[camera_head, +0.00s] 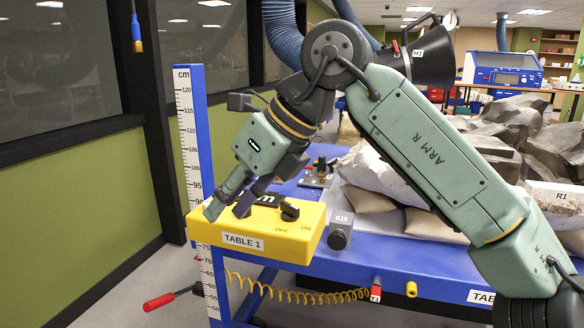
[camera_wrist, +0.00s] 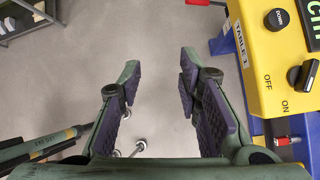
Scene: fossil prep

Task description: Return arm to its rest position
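My gripper (camera_head: 226,208) is at the end of my green arm, which reaches from the lower right up to a bent elbow and down to the left. In the head view the fingers overlap the yellow TABLE 1 control box (camera_head: 262,245). In the wrist view my gripper (camera_wrist: 158,68) is open and empty, its fingers wide apart over grey floor. The yellow box (camera_wrist: 262,55) is right of the fingers there, with a gap between them. Its black rotary knob (camera_wrist: 303,75) sits by the OFF and ON marks; its exact setting is hard to tell.
The blue table (camera_head: 385,262) stands behind the box, carrying rocks (camera_head: 515,125) and a white-jacketed specimen (camera_head: 380,172). A blue post with a cm scale (camera_head: 187,130) rises at the left. A yellow coiled hose (camera_head: 290,295) hangs below. Floor at the lower left is mostly clear.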

